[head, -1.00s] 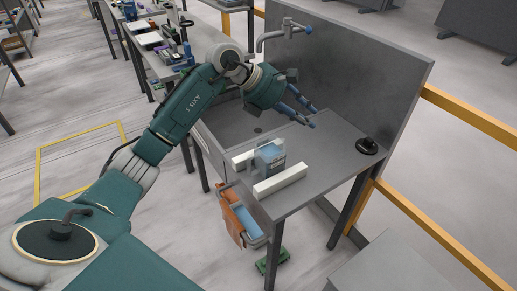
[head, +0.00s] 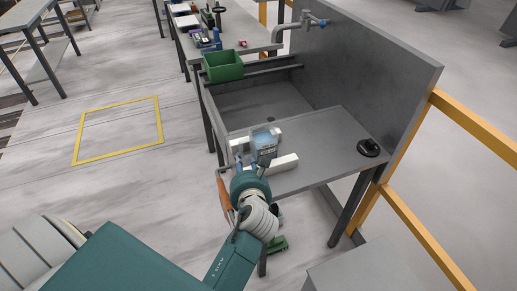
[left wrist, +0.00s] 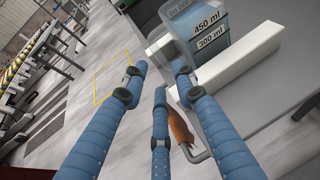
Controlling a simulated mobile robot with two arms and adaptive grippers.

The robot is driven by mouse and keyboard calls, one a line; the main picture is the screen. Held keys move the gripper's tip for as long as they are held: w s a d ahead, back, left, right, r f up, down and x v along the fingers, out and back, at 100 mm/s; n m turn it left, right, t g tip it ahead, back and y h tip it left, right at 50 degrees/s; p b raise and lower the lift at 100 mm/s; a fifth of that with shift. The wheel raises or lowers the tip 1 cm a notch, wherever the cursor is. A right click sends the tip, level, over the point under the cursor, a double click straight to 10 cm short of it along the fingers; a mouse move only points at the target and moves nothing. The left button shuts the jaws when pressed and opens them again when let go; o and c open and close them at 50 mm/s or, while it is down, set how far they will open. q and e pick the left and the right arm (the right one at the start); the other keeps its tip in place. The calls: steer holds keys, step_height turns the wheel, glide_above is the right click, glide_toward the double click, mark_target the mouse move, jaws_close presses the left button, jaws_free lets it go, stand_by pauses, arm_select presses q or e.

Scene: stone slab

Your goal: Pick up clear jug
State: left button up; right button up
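The clear jug (head: 264,146), with bluish contents, stands upright on the grey stone slab (head: 325,135), between two white bars. In the left wrist view the jug (left wrist: 205,30) shows at the top right with "450 ml" and "300 ml" marks, and its top is cut off. My left gripper (head: 252,166) is at the slab's front edge, just in front of the jug. In the left wrist view its blue fingers (left wrist: 160,75) are spread with nothing between them, and the jug is beyond the right finger. My right gripper is not in view.
White bars lie left (head: 239,146) and right (head: 284,163) of the jug. A green bin (head: 222,66) is at the sink's far left. A black object (head: 368,147) lies at the slab's right. An orange cloth (left wrist: 181,133) hangs at the front edge. A tall back panel (head: 375,75) stands behind.

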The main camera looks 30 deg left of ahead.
mark_target(240, 151)
arm_select(q)
steer(key=x, duration=0.5)
steer(key=shift+s+a+f, duration=0.15)
steer(key=shift+s+f, duration=0.05)
steer(key=shift+f, duration=0.05)
steer(key=x, duration=0.6)
steer(key=shift+p, duration=0.35)
steer(key=shift+s, duration=0.1)
steer(key=shift+c, duration=1.3)
jaws_close()
